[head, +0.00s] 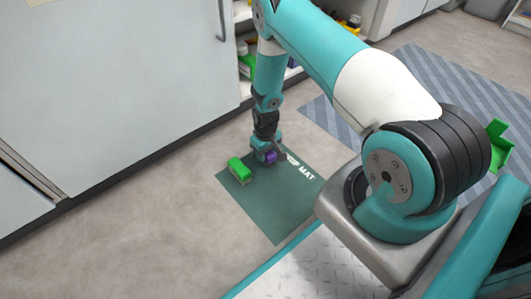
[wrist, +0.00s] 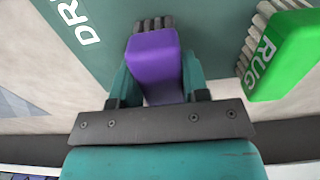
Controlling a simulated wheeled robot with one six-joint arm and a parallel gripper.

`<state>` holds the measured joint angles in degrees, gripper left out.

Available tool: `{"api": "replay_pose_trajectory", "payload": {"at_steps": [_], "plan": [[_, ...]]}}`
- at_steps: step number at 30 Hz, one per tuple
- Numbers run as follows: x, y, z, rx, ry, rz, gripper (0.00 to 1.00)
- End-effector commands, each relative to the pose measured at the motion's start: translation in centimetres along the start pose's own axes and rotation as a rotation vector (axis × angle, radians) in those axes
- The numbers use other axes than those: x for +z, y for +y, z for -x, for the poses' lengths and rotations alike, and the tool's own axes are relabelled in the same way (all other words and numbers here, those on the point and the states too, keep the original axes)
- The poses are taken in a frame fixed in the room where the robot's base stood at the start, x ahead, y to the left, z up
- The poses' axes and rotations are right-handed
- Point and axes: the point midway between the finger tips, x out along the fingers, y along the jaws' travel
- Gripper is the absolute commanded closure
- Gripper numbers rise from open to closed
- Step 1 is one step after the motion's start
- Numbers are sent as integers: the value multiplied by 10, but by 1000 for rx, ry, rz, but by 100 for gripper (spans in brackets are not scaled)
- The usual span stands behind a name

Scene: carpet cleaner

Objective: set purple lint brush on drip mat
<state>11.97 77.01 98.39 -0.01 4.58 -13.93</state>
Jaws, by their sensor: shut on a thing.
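The purple lint brush (wrist: 154,62) is between the fingers of my gripper (wrist: 156,85) in the wrist view, with its dark bristled end pointing away from the palm. The green drip mat (head: 268,208) lies on the floor. In the head view the purple brush (head: 271,157) is small, at the mat's upper edge near the white lettering, with my gripper (head: 266,155) shut on it. The mat (wrist: 215,25) fills the background behind the brush in the wrist view. I cannot tell whether the brush touches the mat.
A green brush (head: 239,168) marked RUG sits at the mat's left corner; it also shows in the wrist view (wrist: 285,55). A striped grey rug (head: 425,85) lies behind the arm. Cabinets (head: 110,80) stand at the left. The mat's lower part is clear.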

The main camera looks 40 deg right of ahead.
Motion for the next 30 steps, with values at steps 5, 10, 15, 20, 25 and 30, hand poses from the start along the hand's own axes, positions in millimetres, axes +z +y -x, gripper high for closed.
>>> {"api": "replay_pose_trajectory", "payload": {"at_steps": [5, 10, 15, 20, 25, 30], "plan": [[0, 0, -2, 0, 0, 0, 38], [0, 0, -2, 0, 0, 0, 33], [0, 0, 1, 0, 0, 0, 33], [-1, 0, 26, 1, 2, 0, 33], [-1, 0, 67, 0, 2, 0, 33], [0, 0, 100, 0, 1, 0, 33]]}}
